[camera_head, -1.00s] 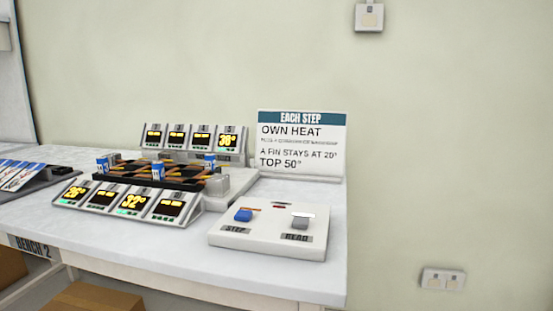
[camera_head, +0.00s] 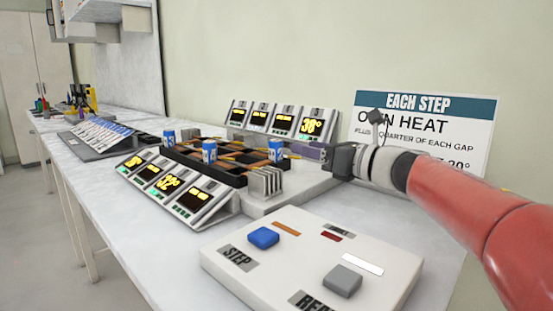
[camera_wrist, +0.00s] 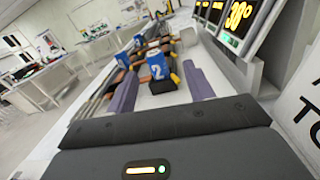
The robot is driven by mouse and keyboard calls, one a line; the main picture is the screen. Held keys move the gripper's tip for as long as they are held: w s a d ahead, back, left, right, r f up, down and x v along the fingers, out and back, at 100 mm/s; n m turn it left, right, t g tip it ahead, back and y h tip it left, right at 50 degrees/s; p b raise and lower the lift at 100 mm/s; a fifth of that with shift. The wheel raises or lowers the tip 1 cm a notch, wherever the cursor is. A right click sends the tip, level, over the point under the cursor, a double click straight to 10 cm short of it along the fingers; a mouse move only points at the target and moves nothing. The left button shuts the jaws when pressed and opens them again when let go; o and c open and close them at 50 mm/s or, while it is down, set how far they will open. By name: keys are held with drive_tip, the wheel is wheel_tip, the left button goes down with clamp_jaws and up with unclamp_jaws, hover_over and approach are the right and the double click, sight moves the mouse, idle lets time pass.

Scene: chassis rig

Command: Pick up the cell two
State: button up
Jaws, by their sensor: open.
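The blue and white cell two (camera_head: 275,150) stands upright at the right end of the dark cell tray (camera_head: 200,166) in the head view. In the wrist view its "2" shows on cell two (camera_wrist: 157,66), which appears between the tips of my fingers. My gripper (camera_head: 300,150) is open and reaches in from the right, level with the cell. In the wrist view the gripper (camera_wrist: 160,76) has its two purple-grey fingers apart, with nothing held. I cannot tell whether the fingertips pass beside the cell or stop just short of it.
Two other cells stand in the tray, a middle cell (camera_head: 209,151) and a left cell (camera_head: 169,137). Lit displays (camera_head: 284,121) line the back, with more displays (camera_head: 170,183) in front. A metal finned block (camera_head: 265,182) and a button box (camera_head: 312,262) stand nearer. A sign (camera_head: 470,115) stands behind my arm.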

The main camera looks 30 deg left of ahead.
sight(276, 149)
drive_tip(key=shift+s+a+f+n+g, duration=0.1)
drive_tip(key=shift+a+f+n+g, duration=0.2)
drive_tip(key=shift+a+n+g, duration=0.25)
drive_tip(key=shift+s+a+f+n+g, duration=0.1)
drive_tip(key=shift+a+f+n+g, duration=0.2)
drive_tip(key=shift+a+n+g, duration=0.25)
drive_tip(key=a, duration=0.2)
drive_tip(key=w+a+p, duration=0.1)
drive_tip(key=a, duration=0.1)
drive_tip(key=a+p, duration=0.1)
drive_tip(key=a, duration=0.2)
drive_tip(key=shift+w+f, duration=0.2)
drive_tip(key=shift+f, duration=0.05)
drive_tip(key=shift+r, duration=0.1)
drive_tip(key=c, duration=1.1)
